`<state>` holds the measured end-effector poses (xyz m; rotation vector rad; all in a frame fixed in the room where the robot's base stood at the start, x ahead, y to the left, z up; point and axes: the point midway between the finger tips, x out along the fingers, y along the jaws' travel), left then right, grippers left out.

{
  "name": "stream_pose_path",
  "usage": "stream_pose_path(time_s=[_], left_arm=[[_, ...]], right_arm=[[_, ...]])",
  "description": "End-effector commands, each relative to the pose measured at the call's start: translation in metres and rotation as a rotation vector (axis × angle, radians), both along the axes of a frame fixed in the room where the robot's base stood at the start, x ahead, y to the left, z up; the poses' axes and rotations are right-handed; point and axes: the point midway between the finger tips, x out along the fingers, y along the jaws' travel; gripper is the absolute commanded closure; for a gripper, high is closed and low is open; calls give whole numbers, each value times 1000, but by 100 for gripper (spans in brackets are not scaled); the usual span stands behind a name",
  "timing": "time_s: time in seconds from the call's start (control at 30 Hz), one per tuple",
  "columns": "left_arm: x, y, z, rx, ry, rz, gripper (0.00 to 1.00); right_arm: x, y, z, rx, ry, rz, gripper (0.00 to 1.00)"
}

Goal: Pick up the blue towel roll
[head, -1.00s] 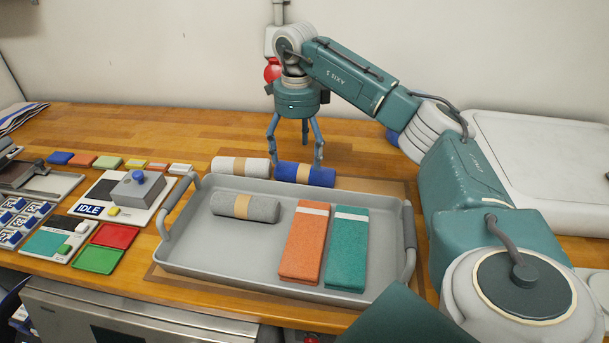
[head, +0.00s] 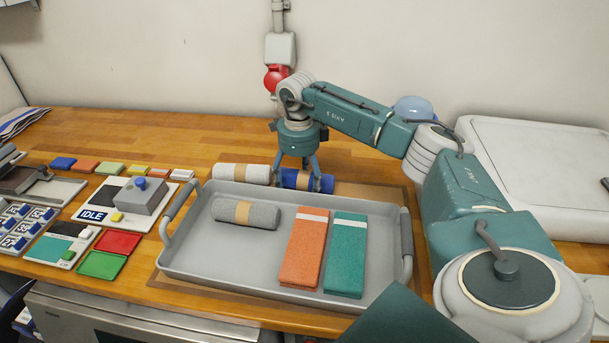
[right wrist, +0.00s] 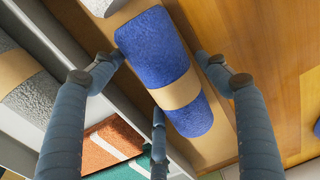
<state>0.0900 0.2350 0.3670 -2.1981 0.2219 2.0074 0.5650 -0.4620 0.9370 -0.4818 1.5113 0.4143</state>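The blue towel roll (head: 327,184) with a tan band lies behind the grey tray (head: 190,262), beside a white towel roll (head: 241,174). My right gripper (head: 298,178) is low over the blue roll and partly hides it. In the right wrist view the blue roll (right wrist: 152,50) lies between the spread fingers of the open gripper (right wrist: 160,76). One finger is on its right side, the others on its left. Whether any finger touches it, I cannot tell. My left gripper is not in view.
The tray holds a grey roll (head: 246,213), an orange towel (head: 304,250) and a teal towel (head: 346,256). A control box (head: 136,195) and coloured pieces are at left. A large white slab (head: 545,170) is at right. Bare wood lies behind the rolls.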

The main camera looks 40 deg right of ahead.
Motion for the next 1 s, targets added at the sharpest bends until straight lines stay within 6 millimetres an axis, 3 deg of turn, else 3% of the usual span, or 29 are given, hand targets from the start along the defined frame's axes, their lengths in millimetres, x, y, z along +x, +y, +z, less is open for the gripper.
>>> stream_pose_path(time_s=[0.03,0.17,0.2,0.47,0.67,0.87,1.0], left_arm=[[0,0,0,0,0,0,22],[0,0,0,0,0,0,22],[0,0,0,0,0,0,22],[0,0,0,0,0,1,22],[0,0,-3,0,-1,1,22],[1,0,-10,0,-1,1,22],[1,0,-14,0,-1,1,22]], right_arm=[[0,0,0,0,0,0,41],[0,0,0,0,0,0,67],[0,0,0,0,0,0,69],[0,0,2,1,-1,0,69],[1,0,15,1,-3,0,69],[2,0,50,0,-7,0,69],[2,0,86,1,-9,-1,69]])
